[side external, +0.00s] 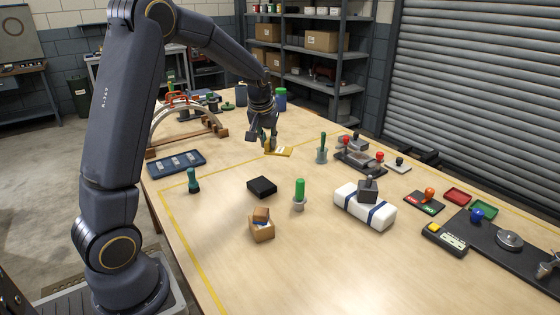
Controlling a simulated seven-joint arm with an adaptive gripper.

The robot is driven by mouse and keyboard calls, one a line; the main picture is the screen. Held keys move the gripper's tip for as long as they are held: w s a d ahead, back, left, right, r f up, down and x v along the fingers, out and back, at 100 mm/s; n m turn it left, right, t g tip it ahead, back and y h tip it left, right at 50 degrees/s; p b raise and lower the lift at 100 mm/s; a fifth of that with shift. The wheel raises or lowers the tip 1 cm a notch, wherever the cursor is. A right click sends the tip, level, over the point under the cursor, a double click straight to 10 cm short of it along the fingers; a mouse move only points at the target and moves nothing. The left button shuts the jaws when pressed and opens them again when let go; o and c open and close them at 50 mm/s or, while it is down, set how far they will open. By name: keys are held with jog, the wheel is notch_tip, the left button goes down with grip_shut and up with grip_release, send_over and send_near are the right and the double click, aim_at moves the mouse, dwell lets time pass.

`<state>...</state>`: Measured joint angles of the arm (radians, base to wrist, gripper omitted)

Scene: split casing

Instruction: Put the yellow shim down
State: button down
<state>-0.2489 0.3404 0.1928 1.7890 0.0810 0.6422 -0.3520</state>
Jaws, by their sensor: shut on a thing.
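My gripper (265,140) points down over the far middle of the table, shut on the yellow shim (272,144). The shim is small in this view and partly hidden by the fingers. A flat yellow piece with a pale patch (282,152) shows at the tabletop just below and right of the fingertips. I cannot tell whether it is part of the shim or a separate thing, nor whether the shim touches the table (225,240).
A blue tray (176,163) and an arched frame (185,112) stand left of my gripper. A green-handled tool in a holder (322,150) and a dark fixture with red knobs (362,160) stand to the right. A black block (262,187) lies nearer, with bare table between.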

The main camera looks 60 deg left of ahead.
jog(key=shift+n, duration=0.4)
jog(key=w+a+f, duration=0.6)
jog(key=w, duration=0.1)
jog(key=w+a+f, duration=0.3)
jog(key=w+f, duration=0.1)
jog(key=shift+w+a+f, duration=0.1)
jog(key=shift+w+a, duration=0.05)
jog(key=shift+a, duration=0.15)
jog(key=shift+w+a+f, duration=0.15)
jog(key=shift+w+f, duration=0.2)
jog(key=shift+f, duration=1.55)
jog(key=shift+f, duration=0.2)
jog(key=c, duration=1.1)
grip_release()
jog(key=shift+c, duration=0.2)
